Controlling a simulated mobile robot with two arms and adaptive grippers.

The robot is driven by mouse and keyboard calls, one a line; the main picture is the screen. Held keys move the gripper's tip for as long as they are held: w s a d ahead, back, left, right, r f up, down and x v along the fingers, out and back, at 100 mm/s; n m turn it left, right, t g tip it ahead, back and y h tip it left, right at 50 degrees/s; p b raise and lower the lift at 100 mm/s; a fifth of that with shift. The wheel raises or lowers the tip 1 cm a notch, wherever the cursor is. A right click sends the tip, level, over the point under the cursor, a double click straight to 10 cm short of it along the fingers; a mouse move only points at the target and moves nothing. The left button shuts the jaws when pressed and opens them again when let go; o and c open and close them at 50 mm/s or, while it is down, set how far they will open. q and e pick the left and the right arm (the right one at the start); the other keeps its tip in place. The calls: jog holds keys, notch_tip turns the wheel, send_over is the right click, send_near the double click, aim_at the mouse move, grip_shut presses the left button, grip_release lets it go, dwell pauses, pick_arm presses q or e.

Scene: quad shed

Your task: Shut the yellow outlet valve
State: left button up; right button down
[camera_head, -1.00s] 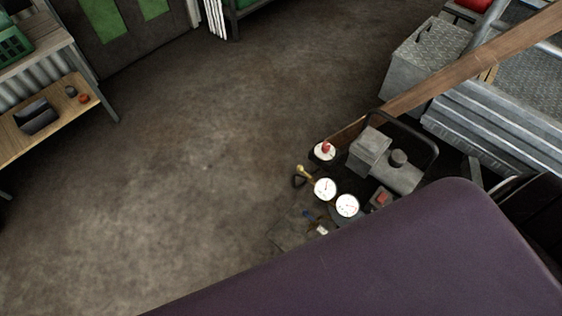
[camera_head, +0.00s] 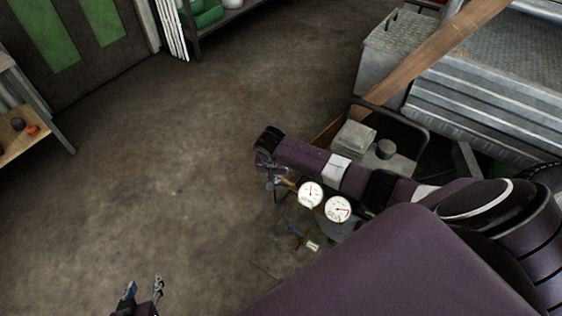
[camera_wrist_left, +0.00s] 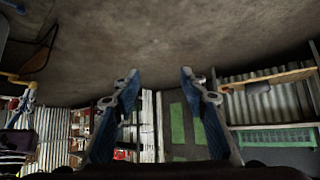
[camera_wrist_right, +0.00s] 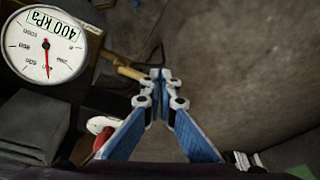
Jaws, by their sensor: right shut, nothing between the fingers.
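The yellow outlet valve (camera_head: 290,184) is on the compressor beside the gauges, partly hidden by my right gripper in the head view. Its yellow lever (camera_wrist_right: 130,73) shows in the right wrist view, its end close to my fingertips; I cannot tell whether they touch. My right gripper (camera_head: 272,182) is shut and empty; its tips (camera_wrist_right: 160,75) meet in the right wrist view. My left gripper (camera_head: 144,285) is low over the floor, away from the valve. Its fingers (camera_wrist_left: 158,75) are apart and empty in the left wrist view.
Two white gauges, one (camera_head: 311,195) nearer the valve and one (camera_head: 338,209) to its right, stand close to my right arm. A wooden plank (camera_head: 430,55) leans behind. The floor (camera_head: 150,160) left is clear.

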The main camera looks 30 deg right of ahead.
pick_arm(q)
notch_tip(320, 180, up, 12)
jog(key=t+b, duration=0.3)
jog(key=b, duration=0.2)
jog(key=shift+w+d+h, duration=0.2)
jog(key=shift+w+h, duration=0.2)
pick_arm(e)
notch_tip(320, 180, up, 8)
jog(key=w+d+m+h, duration=0.1)
jog(key=d+m, duration=0.1)
jog(key=m, duration=0.1)
jog(key=shift+w+d+f+m+g+h, duration=0.15)
jog(key=shift+w+f+m+g+h, duration=0.1)
jog(key=shift+w+m+g+h, duration=0.1)
pick_arm(q)
jog(key=shift+w+r+b, duration=0.1)
jog(key=shift+r+b, duration=0.05)
jog(key=shift+b, duration=0.15)
pick_arm(e)
jog(key=shift+f, duration=0.1)
